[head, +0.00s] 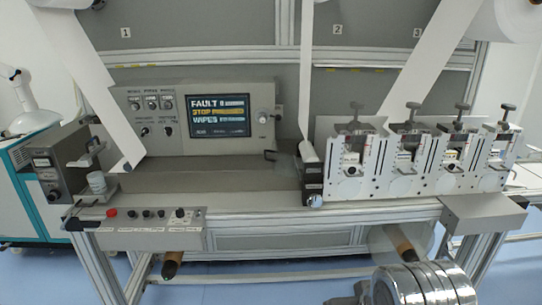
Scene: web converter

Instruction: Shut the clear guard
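I cannot pick out the clear guard with certainty. A flat, greyish see-through-looking panel (215,178) spans the machine bed between the left unit and the row of stations. A small dark handle (271,155) stands near its back right edge, under the control panel. Whether this panel is the guard, and whether it is raised or down, I cannot tell. A pale sheet (345,124) also stands upright behind the stations. My gripper is not in view; only a silver ringed part, probably of my own arm, shows at the bottom right.
A control panel with a screen (218,115) reads "FAULT", "STOP" and "WIPES". Several clamp stations with dark knobs (413,107) line the right. White webs (307,70) hang from above. A button box (150,228) juts from the front left. Blue floor (280,285) shows below.

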